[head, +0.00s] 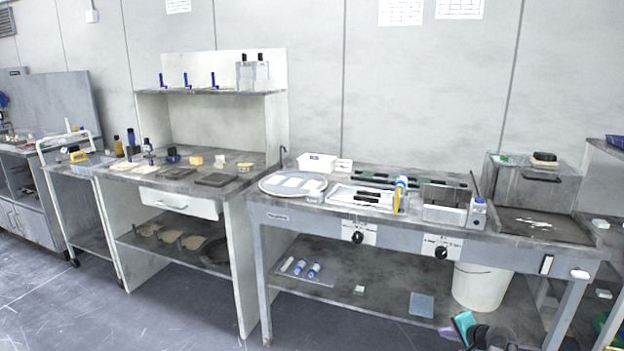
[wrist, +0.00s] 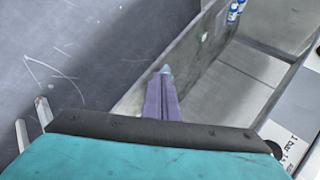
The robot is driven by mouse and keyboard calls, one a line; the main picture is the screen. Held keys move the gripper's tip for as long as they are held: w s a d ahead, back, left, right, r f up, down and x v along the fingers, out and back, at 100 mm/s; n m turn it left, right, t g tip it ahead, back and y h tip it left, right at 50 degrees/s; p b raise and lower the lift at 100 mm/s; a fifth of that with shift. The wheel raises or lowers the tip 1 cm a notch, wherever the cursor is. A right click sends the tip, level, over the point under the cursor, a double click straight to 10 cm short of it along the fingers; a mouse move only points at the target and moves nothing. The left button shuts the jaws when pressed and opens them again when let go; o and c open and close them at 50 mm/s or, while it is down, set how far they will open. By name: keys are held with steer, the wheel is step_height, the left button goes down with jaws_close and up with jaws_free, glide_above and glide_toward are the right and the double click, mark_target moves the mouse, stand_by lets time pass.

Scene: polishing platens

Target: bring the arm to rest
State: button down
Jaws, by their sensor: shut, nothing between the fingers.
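My gripper (wrist: 165,74) shows in the wrist view as two purple fingers pressed together, pointing away from a dark bar and a teal body. Nothing is between the fingers. In the head view, part of my arm with its teal wrist (head: 464,323) shows at the bottom edge, right of centre, in front of the right bench. The fingers are small there and partly cut off from clear view. In the wrist view, the fingers appear over the bench's grey edge and lower shelf; I cannot tell the gap.
The right bench (head: 310,219) carries a round platen (head: 293,185), a tray, bottles and a metal box. Its lower shelf holds a white bucket (head: 480,286) and a blue square plate (head: 421,305). A left bench has a drawer (head: 178,204). The floor (head: 60,310) at left is clear.

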steer(key=s+a+f+n+g+y+p, duration=0.1)
steer(key=s+a+f+n+g+p, duration=0.2)
steer(key=s+a+f, duration=0.7)
steer(key=s+a+f+n+g, duration=0.3)
steer(key=s+a+f+g, duration=0.2)
steer(key=s+a+f, duration=0.5)
steer(key=s+a+f+n+g+h+p, duration=0.1)
steer(key=s+a+n+g, duration=0.2)
steer(key=s, duration=0.9)
steer(key=s+a+f+n+g+h+p, duration=0.1)
steer(key=s+a+n+g+h+p, duration=0.1)
steer(key=s, duration=1)
steer(key=shift+s+a+f+n+g, duration=0.35)
steer(key=shift+a+n+g, duration=0.55)
steer(key=shift+a, duration=0.15)
